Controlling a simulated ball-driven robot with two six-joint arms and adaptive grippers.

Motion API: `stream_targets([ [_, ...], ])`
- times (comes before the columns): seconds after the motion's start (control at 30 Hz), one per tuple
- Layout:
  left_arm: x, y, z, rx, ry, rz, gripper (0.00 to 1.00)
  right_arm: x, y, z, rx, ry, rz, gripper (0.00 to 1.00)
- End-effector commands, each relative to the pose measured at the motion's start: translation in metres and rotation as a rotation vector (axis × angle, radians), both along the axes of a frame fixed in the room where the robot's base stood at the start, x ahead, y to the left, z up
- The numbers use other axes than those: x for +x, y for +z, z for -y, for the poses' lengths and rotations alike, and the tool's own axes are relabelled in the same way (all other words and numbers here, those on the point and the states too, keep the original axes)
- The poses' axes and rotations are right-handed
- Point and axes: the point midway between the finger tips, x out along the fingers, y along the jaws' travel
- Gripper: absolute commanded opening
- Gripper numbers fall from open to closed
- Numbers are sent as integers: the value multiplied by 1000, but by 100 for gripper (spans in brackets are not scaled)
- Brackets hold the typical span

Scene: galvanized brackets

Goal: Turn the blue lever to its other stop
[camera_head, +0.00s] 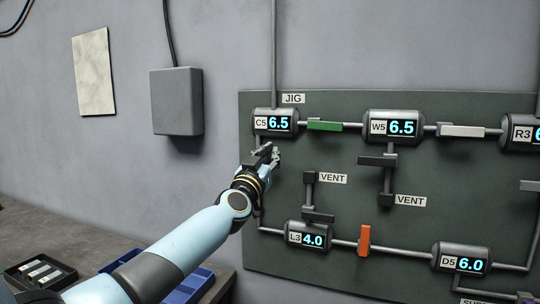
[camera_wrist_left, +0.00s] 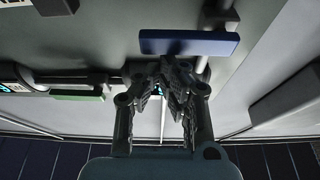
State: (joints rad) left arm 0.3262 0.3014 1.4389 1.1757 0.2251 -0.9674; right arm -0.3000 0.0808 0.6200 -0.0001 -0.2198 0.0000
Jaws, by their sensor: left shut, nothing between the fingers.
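The blue lever (camera_wrist_left: 190,43) shows in the left wrist view as a flat bar lying crosswise just beyond the fingertips. In the head view I cannot make it out; my left gripper and wrist cover that part of the board. My left gripper (camera_head: 272,154) is in front of the board's left side, just below the C5 gauge (camera_head: 275,122). Its fingers (camera_wrist_left: 177,70) are shut and empty, with the tips close to the blue lever's near edge. I cannot tell whether they touch it. My right gripper is not in view.
The dark board (camera_head: 340,261) also carries a green lever (camera_head: 325,126), a white lever (camera_head: 461,131), an orange lever (camera_head: 365,240) and dark levers on pipes between gauges. A grey box (camera_head: 177,101) is on the wall. A blue tray (camera_head: 190,287) sits on the bench.

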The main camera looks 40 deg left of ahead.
Motion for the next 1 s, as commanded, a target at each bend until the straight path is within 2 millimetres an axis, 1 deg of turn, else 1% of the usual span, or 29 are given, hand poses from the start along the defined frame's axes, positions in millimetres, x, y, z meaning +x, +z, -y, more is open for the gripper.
stream_targets([
  [0.63,1,-9,3,126,0,-31,0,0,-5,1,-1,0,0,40],
  [0.87,1,-19,6,270,0,-66,0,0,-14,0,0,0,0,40],
  [1.0,2,-28,7,394,0,-95,0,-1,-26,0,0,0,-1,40],
])
